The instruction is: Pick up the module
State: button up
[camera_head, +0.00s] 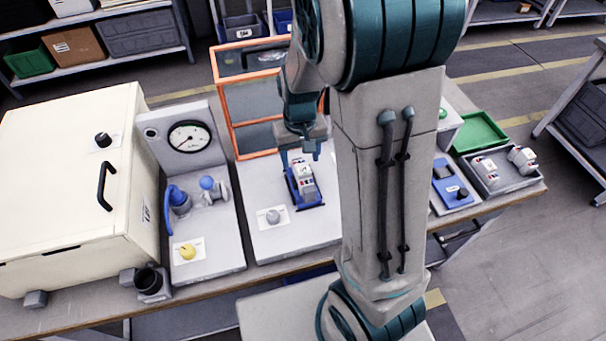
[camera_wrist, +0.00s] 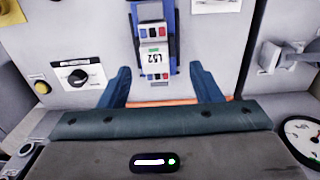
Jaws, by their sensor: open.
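A white module (camera_head: 305,182) with red and dark blocks sits in a blue holder (camera_head: 291,186) on a grey panel mid-bench. In the wrist view the module (camera_wrist: 154,58) shows a label reading L52, upside down, with the blue holder (camera_wrist: 174,25) around it. My gripper (camera_head: 300,156) is open and empty, its fingers pointing down over the far end of the holder. In the wrist view, the fingertips (camera_wrist: 160,72) stand apart on either side of the module, and neither visibly touches it. The exact height above it is hard to tell.
An orange-framed enclosure (camera_head: 231,108) stands just behind the holder. A gauge (camera_head: 189,137) and blue valve fittings (camera_head: 180,200) are left, beside a large cream cabinet (camera_head: 60,190).

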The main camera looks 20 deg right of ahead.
aim_at(303, 168)
jog(key=shift+w+d+f+p, duration=0.1)
jog(key=shift+d+f+p, duration=0.1)
jog(key=shift+f, duration=1.25)
jog(key=shift+d+f+p, duration=0.1)
jog(key=shift+f+p, duration=0.1)
jog(key=shift+f, duration=1.2)
grip_shut()
notch_tip(303, 168, up, 10)
jog(key=shift+r+b, duration=0.1)
jog(key=shift+b, duration=0.2)
